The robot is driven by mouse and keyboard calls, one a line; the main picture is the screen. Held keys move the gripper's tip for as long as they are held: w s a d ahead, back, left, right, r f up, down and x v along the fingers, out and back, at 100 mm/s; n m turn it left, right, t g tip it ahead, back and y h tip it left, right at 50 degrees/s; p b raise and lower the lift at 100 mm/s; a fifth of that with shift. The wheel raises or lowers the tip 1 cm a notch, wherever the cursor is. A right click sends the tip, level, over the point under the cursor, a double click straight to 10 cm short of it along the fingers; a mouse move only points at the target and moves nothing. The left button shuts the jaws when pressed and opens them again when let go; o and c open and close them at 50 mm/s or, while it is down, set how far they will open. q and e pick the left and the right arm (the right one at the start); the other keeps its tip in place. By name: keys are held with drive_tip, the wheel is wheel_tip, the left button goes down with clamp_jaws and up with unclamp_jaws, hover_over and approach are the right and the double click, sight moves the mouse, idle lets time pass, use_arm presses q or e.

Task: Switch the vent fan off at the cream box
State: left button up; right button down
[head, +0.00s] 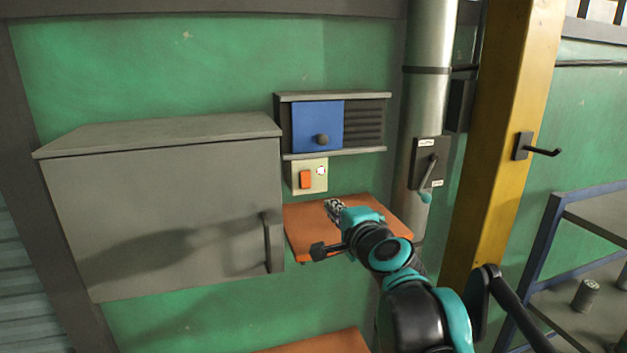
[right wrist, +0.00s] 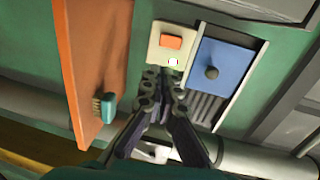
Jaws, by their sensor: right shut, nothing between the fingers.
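The cream box (head: 310,176) is on the green wall, just under a vent unit. It has an orange rocker switch (head: 306,179) and a small white round light (head: 321,171). In the right wrist view the cream box (right wrist: 155,45), its orange switch (right wrist: 171,42) and the bright white light (right wrist: 172,62) show straight beyond the fingers. My right gripper (head: 333,206) is shut and empty, in front of and below the box; in the right wrist view its fingertips (right wrist: 164,73) appear just short of the light. My left gripper is not in view.
The vent unit has a sliding blue panel (head: 318,126) with a dark knob beside black louvres (head: 364,122). An orange shelf (head: 300,236) lies below. A grey cabinet (head: 170,210) stands left. A metal pipe with a lever box (head: 430,163) and a yellow column (head: 505,140) stand right.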

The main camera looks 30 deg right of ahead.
sight(310, 188)
drive_tip(key=shift+f, duration=0.1)
drive_tip(key=p+x, duration=0.2)
drive_tip(key=x, duration=1.1)
drive_tip(key=shift+w+p, duration=0.3)
drive_tip(key=shift+w, duration=0.05)
drive_tip(key=shift+w+f, duration=0.15)
drive_tip(key=shift+w, duration=0.05)
drive_tip(key=shift+w+d+f+b, duration=0.1)
drive_tip(key=shift+w+f+b, duration=0.1)
drive_tip(key=shift+w+b, duration=0.2)
drive_tip(key=shift+s+f, duration=0.1)
drive_tip(key=shift+f, duration=0.05)
